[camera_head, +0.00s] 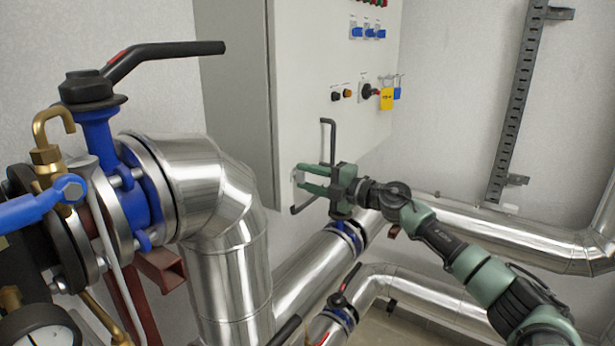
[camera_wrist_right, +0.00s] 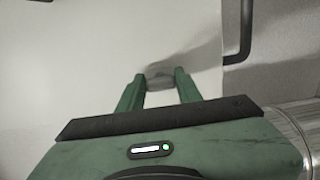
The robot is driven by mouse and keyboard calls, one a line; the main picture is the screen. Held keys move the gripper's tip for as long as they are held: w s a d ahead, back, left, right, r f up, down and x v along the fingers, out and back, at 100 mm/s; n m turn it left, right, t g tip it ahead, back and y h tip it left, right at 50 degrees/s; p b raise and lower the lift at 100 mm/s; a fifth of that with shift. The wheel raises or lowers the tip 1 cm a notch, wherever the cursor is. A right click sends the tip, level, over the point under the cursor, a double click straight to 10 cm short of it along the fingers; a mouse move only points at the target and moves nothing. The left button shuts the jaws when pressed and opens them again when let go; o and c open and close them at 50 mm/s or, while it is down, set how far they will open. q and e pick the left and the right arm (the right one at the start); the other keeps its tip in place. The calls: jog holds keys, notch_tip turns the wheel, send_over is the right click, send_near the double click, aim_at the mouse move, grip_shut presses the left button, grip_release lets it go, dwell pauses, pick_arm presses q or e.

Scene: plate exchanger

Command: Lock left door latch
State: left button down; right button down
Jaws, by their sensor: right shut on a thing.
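The grey cabinet door (camera_head: 310,60) is upright, with its panel facing right. My right gripper (camera_head: 304,180) is at the lower part of this panel. Its green fingers (camera_wrist_right: 158,90) are closed around a small grey metal latch (camera_wrist_right: 160,78) on the door surface. The latch (camera_head: 297,177) is mostly hidden by the fingers in the head view, so I cannot tell its exact turn. A black bar handle (camera_head: 328,132) runs down behind my gripper, beside the latch. It also shows in the wrist view (camera_wrist_right: 246,30). My left gripper is out of view.
The door carries buttons, blue switches (camera_head: 368,33) and a yellow tag (camera_head: 387,98). Silver pipes (camera_head: 300,285) with blue flanges run below. A large valve with a black lever (camera_head: 165,50) stands at the left. A metal wall rail (camera_head: 515,110) is at right.

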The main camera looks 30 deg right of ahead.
jog(key=c, duration=1)
grip_release()
jog(key=shift+o, duration=0.2)
jog(key=shift+d, duration=0.1)
jog(key=b+v, duration=0.5)
jog(key=v, duration=0.2)
jog(key=shift+s+b, duration=0.35)
jog(key=shift+d, duration=0.15)
